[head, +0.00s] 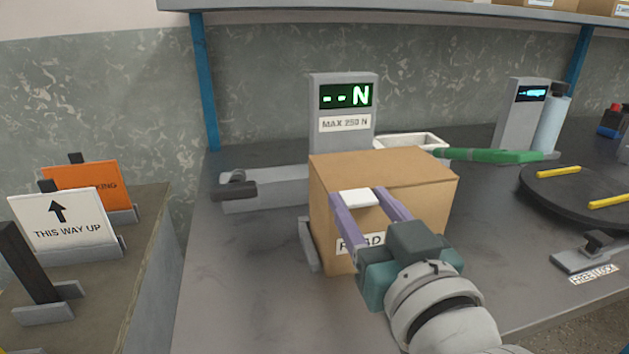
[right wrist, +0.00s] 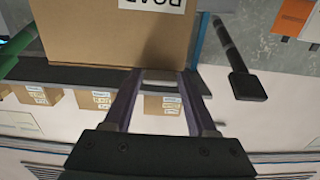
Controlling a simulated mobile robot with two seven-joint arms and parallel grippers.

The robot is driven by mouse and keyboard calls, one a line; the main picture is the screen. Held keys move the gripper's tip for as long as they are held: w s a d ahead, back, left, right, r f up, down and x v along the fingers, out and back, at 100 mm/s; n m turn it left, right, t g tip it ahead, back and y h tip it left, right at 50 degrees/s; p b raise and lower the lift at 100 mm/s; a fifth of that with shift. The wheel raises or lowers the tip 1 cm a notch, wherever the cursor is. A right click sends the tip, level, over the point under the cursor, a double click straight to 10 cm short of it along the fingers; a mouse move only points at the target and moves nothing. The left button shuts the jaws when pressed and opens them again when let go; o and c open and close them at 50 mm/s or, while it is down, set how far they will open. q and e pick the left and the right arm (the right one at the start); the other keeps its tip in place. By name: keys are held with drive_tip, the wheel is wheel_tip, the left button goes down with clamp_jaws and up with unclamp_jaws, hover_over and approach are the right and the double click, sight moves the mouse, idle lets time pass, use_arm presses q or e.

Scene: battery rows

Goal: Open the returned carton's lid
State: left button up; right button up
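The brown carton (head: 385,166) stands on the grey bench with its lid closed. A white tab (head: 357,198) shows at the lid's front edge, and a label is partly hidden on the front face. My right gripper (head: 359,191) is open, its two purple fingers spread either side of the white tab at the carton's front. I cannot tell whether they touch it. In the right wrist view the carton (right wrist: 110,35) fills the top, upside down, beyond the spread fingertips (right wrist: 160,73). My left gripper is out of view.
A force gauge (head: 346,98) stands behind the carton, with a white tray (head: 412,141) and a green bar (head: 490,155) nearby. A dark turntable (head: 560,190) with yellow strips is at right. Signs (head: 62,218) stand at left.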

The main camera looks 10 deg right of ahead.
clamp_jaws()
idle(1.0)
